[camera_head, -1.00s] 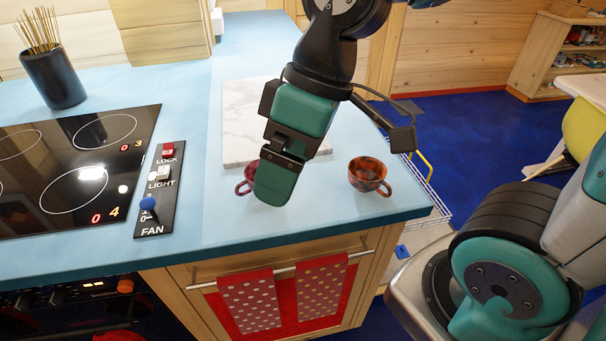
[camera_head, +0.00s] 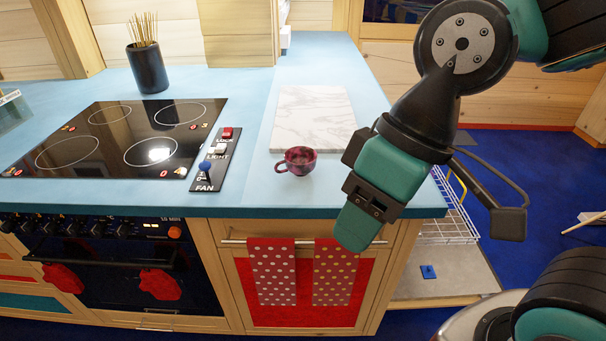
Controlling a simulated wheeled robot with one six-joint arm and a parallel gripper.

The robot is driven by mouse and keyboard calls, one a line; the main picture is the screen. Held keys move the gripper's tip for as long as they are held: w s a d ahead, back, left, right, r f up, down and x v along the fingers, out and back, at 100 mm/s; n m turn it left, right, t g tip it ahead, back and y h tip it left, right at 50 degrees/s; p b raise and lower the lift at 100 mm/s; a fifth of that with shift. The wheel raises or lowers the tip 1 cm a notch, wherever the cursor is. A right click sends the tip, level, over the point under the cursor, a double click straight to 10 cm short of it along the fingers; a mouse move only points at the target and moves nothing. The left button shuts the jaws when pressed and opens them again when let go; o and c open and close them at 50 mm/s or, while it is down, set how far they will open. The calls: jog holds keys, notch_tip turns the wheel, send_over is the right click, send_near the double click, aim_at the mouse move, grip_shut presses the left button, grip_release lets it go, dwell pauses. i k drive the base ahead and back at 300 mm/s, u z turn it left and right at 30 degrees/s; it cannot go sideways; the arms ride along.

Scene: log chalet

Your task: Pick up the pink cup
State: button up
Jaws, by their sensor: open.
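The pink cup (camera_head: 299,161), a dark pink-purple mottled mug, stands upright on the blue counter near its front edge, with its handle to the left. It is fully visible. My gripper (camera_head: 353,230) points down to the right of the cup and appears lower in the picture, over the counter's front edge. It is open, holds nothing and is apart from the cup. From this side only one finger shows clearly, so the gap between the fingers is hidden.
A white marble board (camera_head: 312,118) lies behind the cup. A control panel (camera_head: 212,160) and a black cooktop (camera_head: 120,140) are to the left. A dark pot of sticks (camera_head: 148,70) stands at the back. Dotted towels (camera_head: 272,272) hang below the counter. A wire rack (camera_head: 450,220) is at right.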

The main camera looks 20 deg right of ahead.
aim_at(300, 160)
jog(key=u, duration=1.85)
jog(key=i, duration=1)
jog(key=z, duration=1.95)
